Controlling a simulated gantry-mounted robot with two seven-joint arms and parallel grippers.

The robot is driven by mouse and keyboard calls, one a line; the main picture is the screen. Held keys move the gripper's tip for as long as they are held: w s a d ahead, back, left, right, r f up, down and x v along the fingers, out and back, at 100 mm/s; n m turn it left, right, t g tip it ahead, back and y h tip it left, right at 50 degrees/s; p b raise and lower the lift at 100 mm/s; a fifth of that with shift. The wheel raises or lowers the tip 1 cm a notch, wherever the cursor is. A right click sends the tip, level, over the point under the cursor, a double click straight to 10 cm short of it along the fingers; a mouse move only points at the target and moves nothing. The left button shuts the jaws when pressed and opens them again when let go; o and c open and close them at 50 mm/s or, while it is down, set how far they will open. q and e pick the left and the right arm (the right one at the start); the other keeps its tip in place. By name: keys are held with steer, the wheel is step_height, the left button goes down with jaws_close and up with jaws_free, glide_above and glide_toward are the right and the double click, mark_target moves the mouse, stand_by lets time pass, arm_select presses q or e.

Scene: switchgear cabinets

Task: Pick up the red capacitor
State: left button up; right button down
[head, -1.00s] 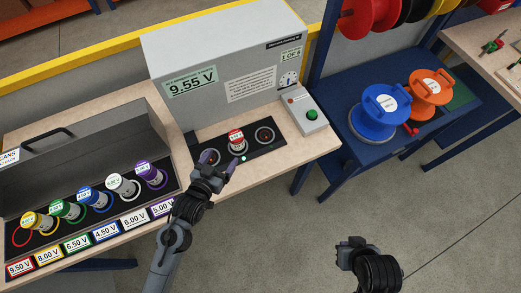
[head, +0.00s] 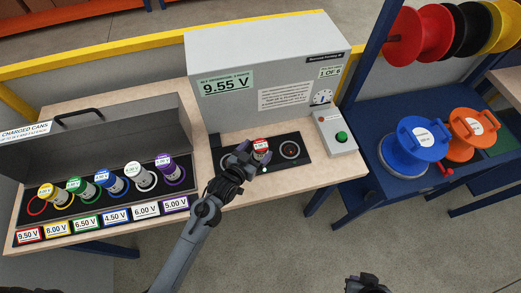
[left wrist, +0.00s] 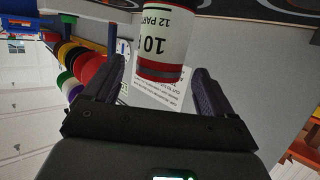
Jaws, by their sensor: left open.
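The red capacitor (head: 261,148), a white can with red bands, stands in the middle of the black socket strip in front of the grey test box. My left gripper (head: 248,157) is open at its left side. In the left wrist view the can (left wrist: 163,42) shows between and just beyond the tips of the open fingers (left wrist: 160,67), with a gap on each side. Part of my right gripper (head: 365,284) shows at the bottom edge, far from the can; its jaws are not clear.
The grey test box (head: 270,75) reads 9.55 V. A green-button box (head: 338,134) stands right of the strip. At left, a rack (head: 105,205) holds several coloured cans, with its red ring empty. Blue (head: 415,145) and orange (head: 470,135) spools sit at right.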

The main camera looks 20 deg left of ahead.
arm_select(q)
steer(key=shift+x, duration=1.7)
steer(key=shift+c, duration=0.4)
steer(key=shift+r, duration=0.1)
steer(key=c, duration=1.2)
steer(key=shift+o, duration=0.2)
